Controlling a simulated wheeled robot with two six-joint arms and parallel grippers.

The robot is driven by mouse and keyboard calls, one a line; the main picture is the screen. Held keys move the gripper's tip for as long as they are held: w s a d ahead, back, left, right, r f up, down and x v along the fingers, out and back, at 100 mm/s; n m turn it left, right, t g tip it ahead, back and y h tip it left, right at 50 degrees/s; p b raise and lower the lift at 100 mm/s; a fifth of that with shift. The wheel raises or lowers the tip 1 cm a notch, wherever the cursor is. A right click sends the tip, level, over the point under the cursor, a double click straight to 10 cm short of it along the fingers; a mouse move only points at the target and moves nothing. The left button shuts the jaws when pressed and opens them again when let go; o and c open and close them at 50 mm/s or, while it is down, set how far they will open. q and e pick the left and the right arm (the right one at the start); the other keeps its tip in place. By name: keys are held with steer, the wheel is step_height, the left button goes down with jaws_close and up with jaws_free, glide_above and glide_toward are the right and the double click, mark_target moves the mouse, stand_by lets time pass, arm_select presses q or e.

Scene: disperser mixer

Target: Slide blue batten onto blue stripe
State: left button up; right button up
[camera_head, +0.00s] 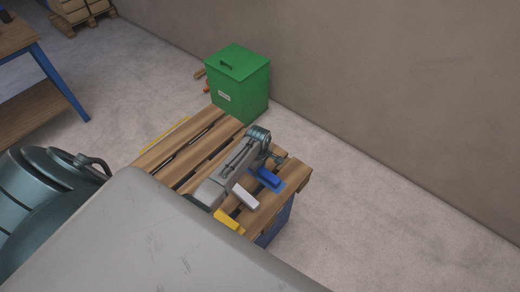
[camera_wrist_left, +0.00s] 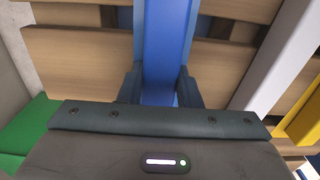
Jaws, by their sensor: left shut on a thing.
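The blue batten (camera_head: 268,177) lies at the right part of the slatted wooden pallet top, under my left gripper (camera_head: 268,162). In the left wrist view the blue batten (camera_wrist_left: 166,40) runs up the picture from between the two dark fingers of my left gripper (camera_wrist_left: 160,82), which is shut on it. The blue stripe (camera_head: 280,187) shows as a flat blue patch on the slats, close beside the batten. How much of the stripe the batten covers is hidden. My right gripper is not in view.
A white batten (camera_head: 245,196) and a yellow one (camera_head: 228,221) lie to the left of the blue batten on the pallet top (camera_head: 205,135). A green lidded bin (camera_head: 240,85) stands behind the pallet. Bare floor lies to the right, below the wall.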

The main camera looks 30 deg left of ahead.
arm_select(q)
steer(key=o, duration=1.1)
step_height(320, 180, up, 11)
steer(key=shift+f, duration=0.1)
